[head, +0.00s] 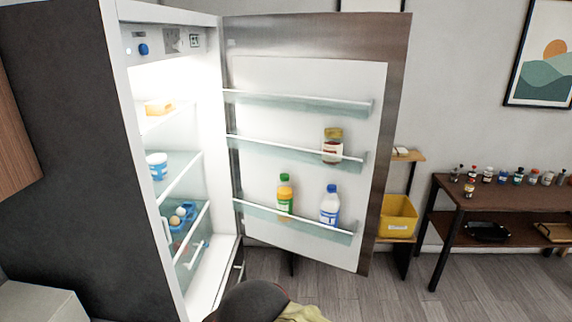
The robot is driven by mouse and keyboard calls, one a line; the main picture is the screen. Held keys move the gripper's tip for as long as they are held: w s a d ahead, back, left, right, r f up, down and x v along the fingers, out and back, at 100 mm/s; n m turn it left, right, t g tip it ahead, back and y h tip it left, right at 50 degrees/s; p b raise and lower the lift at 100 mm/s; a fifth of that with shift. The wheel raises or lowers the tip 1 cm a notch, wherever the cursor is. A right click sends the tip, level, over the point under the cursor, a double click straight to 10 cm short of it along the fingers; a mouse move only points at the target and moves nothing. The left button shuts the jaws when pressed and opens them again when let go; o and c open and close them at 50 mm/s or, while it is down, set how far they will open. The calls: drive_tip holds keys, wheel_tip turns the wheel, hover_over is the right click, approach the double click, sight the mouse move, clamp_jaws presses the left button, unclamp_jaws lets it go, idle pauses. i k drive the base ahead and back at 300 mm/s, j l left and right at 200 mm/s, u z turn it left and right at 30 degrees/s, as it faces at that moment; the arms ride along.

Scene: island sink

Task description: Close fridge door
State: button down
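The fridge door (300,168) stands wide open, hinged at the fridge's far side and swung out to the right, its inner face with shelves toward me. The fridge body (60,150) stands at the left with its lit inside showing. On the door shelves are a jar (332,146), a green-capped bottle with orange contents (285,195) and a white bottle with a blue cap (330,205). My gripper is not seen. A dark rounded shape shows at the bottom edge below the opening; I cannot tell what it is.
A dark table (500,200) with several small bottles stands at the right wall. A yellow bin (398,216) sits on a shelf behind the door. Bare wooden floor (480,285) lies at the lower right.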

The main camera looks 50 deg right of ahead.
sight(292, 77)
drive_tip(key=l+u, duration=0.4)
drive_tip(key=l, duration=0.15)
drive_tip(key=k+l+u, duration=0.2)
drive_tip(key=l+u, duration=0.2)
drive_tip(key=k+l, duration=0.15)
drive_tip(key=l, duration=0.25)
drive_tip(key=k+l+u, duration=0.1)
drive_tip(key=l, duration=0.35)
drive_tip(key=k+l, duration=0.15)
drive_tip(key=l, duration=0.25)
drive_tip(key=k+l+u, duration=0.1)
drive_tip(key=l, duration=0.3)
drive_tip(key=k+l, duration=0.25)
drive_tip(key=l, duration=0.15)
drive_tip(key=k+l+u, duration=0.1)
drive_tip(key=l, duration=0.3)
drive_tip(key=k+l, duration=0.2)
drive_tip(key=l, duration=0.2)
drive_tip(key=k+l, duration=0.2)
drive_tip(key=l, duration=0.15)
drive_tip(key=k+l, duration=0.8)
drive_tip(key=l, duration=0.15)
drive_tip(key=k, duration=0.3)
drive_tip(key=i+j, duration=0.15)
drive_tip(key=i, duration=0.55)
drive_tip(key=k+j+u, duration=0.05)
